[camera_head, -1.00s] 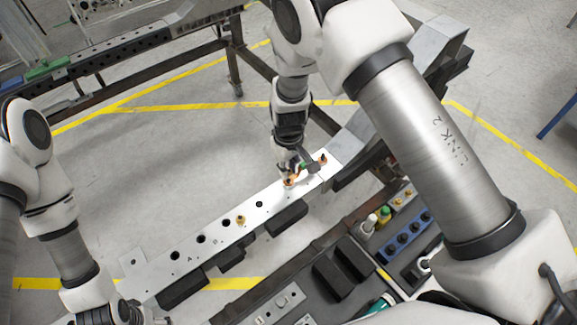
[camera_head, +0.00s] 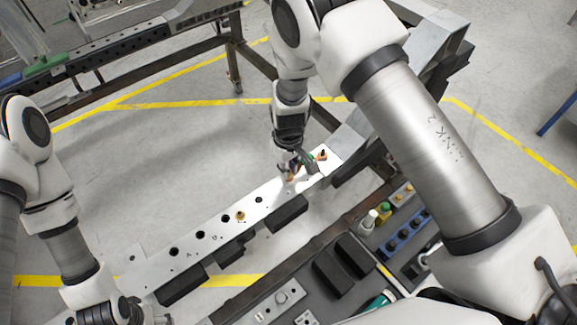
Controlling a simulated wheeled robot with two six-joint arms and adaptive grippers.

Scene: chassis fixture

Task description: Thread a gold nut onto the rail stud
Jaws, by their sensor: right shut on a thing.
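The pale metal rail (camera_head: 215,235) runs diagonally across the middle, with dark holes along it. Two copper-coloured fittings with dark tops stand near its far right end: one at the end (camera_head: 322,155), another (camera_head: 289,178) directly below my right gripper (camera_head: 290,167). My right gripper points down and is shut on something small. The fingers hide most of it, so I cannot make out whether it is a gold nut or whether it touches the stud. A separate gold piece (camera_head: 240,216) sits on the rail's middle. My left gripper (camera_head: 122,312) is low at the left, its fingers unclear.
A dark bench (camera_head: 300,270) lies in front of the rail, with black blocks, a blue socket strip (camera_head: 408,232), small bottles (camera_head: 384,211) and a tray of small gold parts (camera_head: 404,192). Black blocks (camera_head: 287,214) hang along the rail's near side.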

